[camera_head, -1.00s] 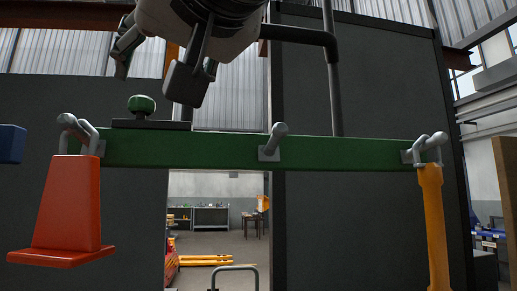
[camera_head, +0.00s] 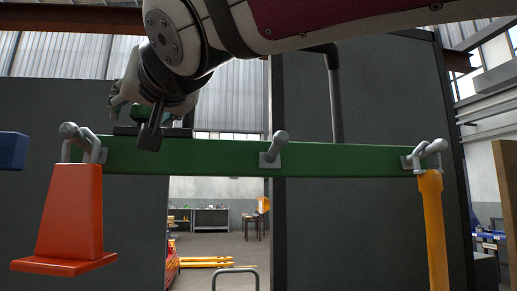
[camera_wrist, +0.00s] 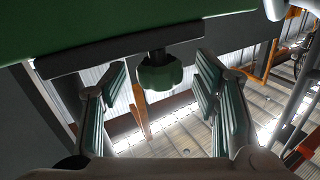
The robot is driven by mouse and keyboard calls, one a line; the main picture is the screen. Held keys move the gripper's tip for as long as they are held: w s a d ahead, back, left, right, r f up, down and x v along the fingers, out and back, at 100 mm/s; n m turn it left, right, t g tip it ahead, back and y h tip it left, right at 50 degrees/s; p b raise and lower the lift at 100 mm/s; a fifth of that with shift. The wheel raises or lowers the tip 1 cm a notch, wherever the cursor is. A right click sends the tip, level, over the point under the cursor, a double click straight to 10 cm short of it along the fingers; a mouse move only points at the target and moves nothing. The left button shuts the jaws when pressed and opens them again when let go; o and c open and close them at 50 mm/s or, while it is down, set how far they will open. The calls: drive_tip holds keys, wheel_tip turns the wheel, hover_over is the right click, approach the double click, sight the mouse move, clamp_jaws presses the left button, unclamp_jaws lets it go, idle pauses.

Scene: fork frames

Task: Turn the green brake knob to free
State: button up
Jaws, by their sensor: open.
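The green brake knob (camera_wrist: 160,73) hangs on a dark stem from a dark plate in the wrist view, where the beam appears at the top. It is between the two spread fingers of my gripper (camera_wrist: 166,95), with visible gaps on both sides. In the head view the knob (camera_head: 140,112) is mostly hidden by my gripper (camera_head: 133,118), which is around it at the left part of the green beam (camera_head: 345,159). My gripper is open and holds nothing. Markings for the knob's position are not visible.
A red cone-shaped weight (camera_head: 70,215) hangs from the beam's left end, and a yellow-orange bar (camera_head: 433,225) from its right end. A grey peg (camera_head: 273,150) sticks out at mid-beam. A blue block (camera_head: 12,150) is at the left edge. A dark post (camera_head: 334,100) rises behind the beam.

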drive_tip(key=c, duration=1.2)
drive_tip(key=shift+o, duration=0.2)
